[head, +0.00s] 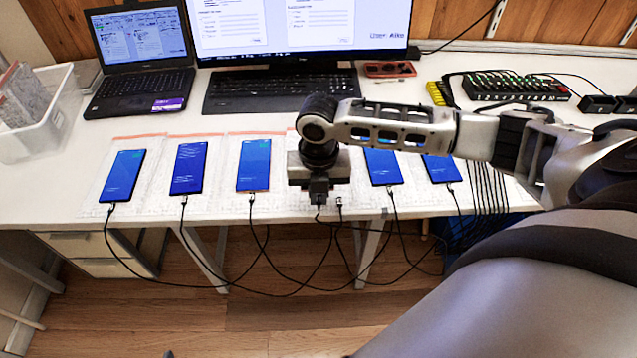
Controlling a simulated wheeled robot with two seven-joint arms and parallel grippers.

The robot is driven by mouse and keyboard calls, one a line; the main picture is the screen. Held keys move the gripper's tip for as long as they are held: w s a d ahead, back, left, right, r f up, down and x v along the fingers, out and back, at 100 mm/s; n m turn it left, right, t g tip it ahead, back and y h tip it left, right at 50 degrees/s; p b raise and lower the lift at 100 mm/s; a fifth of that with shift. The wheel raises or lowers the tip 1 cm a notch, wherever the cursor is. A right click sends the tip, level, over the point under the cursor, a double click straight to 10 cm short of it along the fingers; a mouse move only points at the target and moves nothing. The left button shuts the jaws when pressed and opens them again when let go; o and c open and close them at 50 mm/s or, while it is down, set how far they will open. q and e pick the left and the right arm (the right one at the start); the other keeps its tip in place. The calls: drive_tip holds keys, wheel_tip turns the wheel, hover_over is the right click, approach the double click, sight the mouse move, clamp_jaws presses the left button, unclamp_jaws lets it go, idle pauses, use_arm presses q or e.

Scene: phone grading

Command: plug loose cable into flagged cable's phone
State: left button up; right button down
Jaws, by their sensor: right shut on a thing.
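My right gripper (319,184) hangs over the front of the bench between the third phone (254,165) and another blue-screened phone (381,167) to its right. It is shut on a dark cable plug (319,200), whose cable drops over the bench edge. The gripper and wrist cover the mat there, so I cannot tell whether a phone lies under them or whether the plug is in one. Another cable end (339,201) shows just right of the gripper, at the bench edge. I cannot make out a flag on any cable. My left gripper is out of view.
More phones (122,176), (188,168), (441,168) lie in the row, with cables at their lower ends. Cables hang in crossing loops below the edge. A laptop (143,50), monitor, keyboard (280,92) and black hub (515,87) stand behind. A clear bin (40,125) stands left.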

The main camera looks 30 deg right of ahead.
sight(318, 196)
drive_tip(key=shift+w+d+f+b, duration=0.15)
drive_tip(key=shift+f+b, duration=0.4)
drive_tip(key=shift+b, duration=0.3)
drive_tip(key=shift+w+d+f+b, duration=0.15)
drive_tip(key=shift+w+f+b, duration=0.1)
drive_tip(key=shift+f+b, duration=0.4)
drive_tip(key=shift+w+d+f+b, duration=0.1)
drive_tip(key=shift+w+f+b, duration=0.1)
drive_tip(key=shift+b, duration=0.6)
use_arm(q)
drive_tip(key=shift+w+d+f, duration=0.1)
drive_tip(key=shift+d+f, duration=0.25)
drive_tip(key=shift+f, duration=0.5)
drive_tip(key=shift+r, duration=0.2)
use_arm(e)
drive_tip(key=shift+w+d, duration=0.15)
drive_tip(key=shift+w, duration=0.15)
use_arm(q)
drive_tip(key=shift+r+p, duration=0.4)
drive_tip(key=shift+p, duration=0.2)
use_arm(e)
drive_tip(key=shift+w+d, duration=0.1)
drive_tip(key=shift+w, duration=0.05)
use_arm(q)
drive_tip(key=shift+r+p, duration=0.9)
use_arm(e)
drive_tip(key=shift+w+d, duration=0.1)
drive_tip(key=shift+w, duration=0.05)
idle(0.5)
